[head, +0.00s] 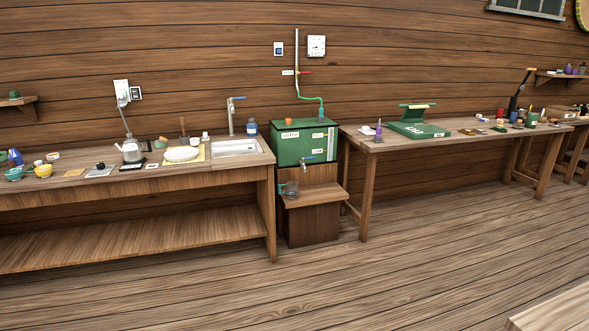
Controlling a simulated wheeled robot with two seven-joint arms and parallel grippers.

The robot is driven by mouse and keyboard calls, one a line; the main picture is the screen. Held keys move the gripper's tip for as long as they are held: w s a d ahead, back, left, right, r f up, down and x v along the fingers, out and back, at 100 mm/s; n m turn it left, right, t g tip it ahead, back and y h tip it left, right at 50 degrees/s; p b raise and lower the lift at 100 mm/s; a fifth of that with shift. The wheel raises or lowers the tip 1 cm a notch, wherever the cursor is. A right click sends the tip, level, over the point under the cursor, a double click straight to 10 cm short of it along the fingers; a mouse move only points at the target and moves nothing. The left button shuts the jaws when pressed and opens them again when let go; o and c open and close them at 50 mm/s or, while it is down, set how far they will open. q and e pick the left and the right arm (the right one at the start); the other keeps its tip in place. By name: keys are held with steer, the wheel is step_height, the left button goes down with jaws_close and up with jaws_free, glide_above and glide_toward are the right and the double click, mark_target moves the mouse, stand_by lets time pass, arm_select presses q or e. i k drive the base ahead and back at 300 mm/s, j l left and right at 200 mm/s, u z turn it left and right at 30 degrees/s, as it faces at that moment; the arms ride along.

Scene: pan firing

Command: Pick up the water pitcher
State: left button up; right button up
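A small grey, see-through vessel with a teal part at its left, which looks like the water pitcher (291,188), stands on a wooden step (325,193). The step is at the front of a green tank (304,145), and a tap with a blue handle (308,158) sticks out of the tank above the vessel. The vessel is small in the head view, so its contents cannot be told. Neither of my grippers is in view.
A left counter (150,180) holds a kettle (132,151), bowls, a white plate (181,154) and a sink (236,147). A right table (450,140) holds a green case (418,130) and small items. A table corner (560,312) shows at bottom right. The floor (350,285) ahead is clear.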

mark_target(292, 193)
steer(key=i+j+z, duration=0.1)
steer(key=i+z, duration=0.2)
steer(key=i, duration=1.75)
steer(key=i+u, duration=0.1)
steer(key=i, duration=0.5)
steer(key=i+l+u, duration=0.1)
steer(key=i, duration=0.5)
steer(key=i+l+u, duration=0.15)
steer(key=i, duration=0.4)
